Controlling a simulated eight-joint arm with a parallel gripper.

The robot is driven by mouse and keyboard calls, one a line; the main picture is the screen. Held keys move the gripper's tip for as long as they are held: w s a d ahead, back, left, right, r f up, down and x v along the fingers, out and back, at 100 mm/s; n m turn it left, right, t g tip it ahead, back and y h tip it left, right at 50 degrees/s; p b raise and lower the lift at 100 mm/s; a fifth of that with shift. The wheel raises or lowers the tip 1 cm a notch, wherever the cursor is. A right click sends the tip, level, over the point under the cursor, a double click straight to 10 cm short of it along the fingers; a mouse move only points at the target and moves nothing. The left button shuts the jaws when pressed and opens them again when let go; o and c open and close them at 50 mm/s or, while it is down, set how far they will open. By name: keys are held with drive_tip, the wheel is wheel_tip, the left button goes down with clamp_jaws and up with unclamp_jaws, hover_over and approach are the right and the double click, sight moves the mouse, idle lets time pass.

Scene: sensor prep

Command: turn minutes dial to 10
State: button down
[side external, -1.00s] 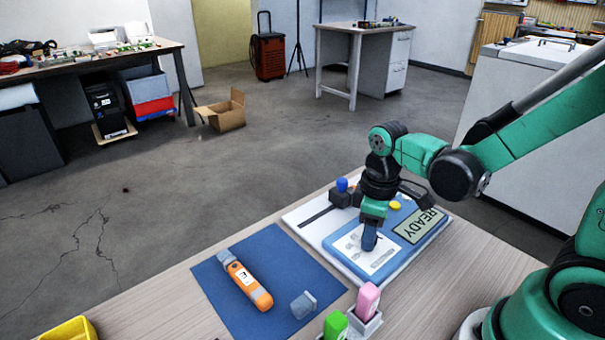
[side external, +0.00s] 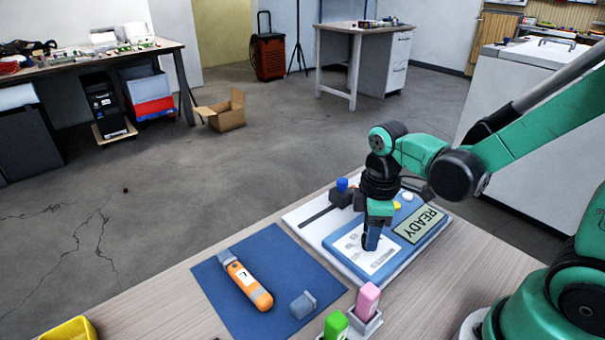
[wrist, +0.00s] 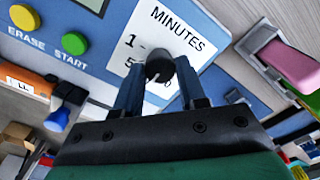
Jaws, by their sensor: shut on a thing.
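The minutes dial (wrist: 158,66) is a small dark round knob in the wrist view, with a pale pointer line partly in sight. It stands on a white label panel (wrist: 175,28) reading MINUTES, with a 1 and a 5 visible; the other markings are partly covered. My gripper (wrist: 160,88) is shut on the dial, one finger on each side. In the side external view, my gripper (side external: 372,240) points down onto the white panel of the blue device (side external: 345,262), and its fingers hide the dial there. I cannot tell which number the pointer faces.
A READY display (side external: 418,224) and a yellow button (side external: 396,205) are beside my gripper. A green START button (wrist: 74,43) shows in the wrist view. A blue mat (side external: 215,275) holds an orange pen-like device (side external: 248,284) and a grey cap (side external: 303,305). Pink and green blocks stand in front.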

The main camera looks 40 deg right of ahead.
sight(359, 248)
drive_tip(key=shift+c, duration=2.4)
unclamp_jaws()
drive_tip(key=shift+r, duration=0.15)
drive_tip(key=shift+r, duration=2.65)
drive_tip(key=m+t, duration=0.1)
drive_tip(key=r+m+t, duration=0.1)
drive_tip(key=m+t, duration=0.1)
drive_tip(key=m, duration=0.1)
drive_tip(key=shift+w+a+r, duration=0.15)
drive_tip(key=shift+a+r, duration=0.2)
drive_tip(key=shift+r, duration=0.05)
drive_tip(key=m+t, duration=0.1)
drive_tip(key=r+m+t, duration=0.1)
drive_tip(key=m, duration=0.1)
drive_tip(key=r+m+t, duration=0.1)
drive_tip(key=m+t, duration=0.1)
drive_tip(key=shift+w+a, duration=0.3)
drive_tip(key=shift+a, duration=0.05)
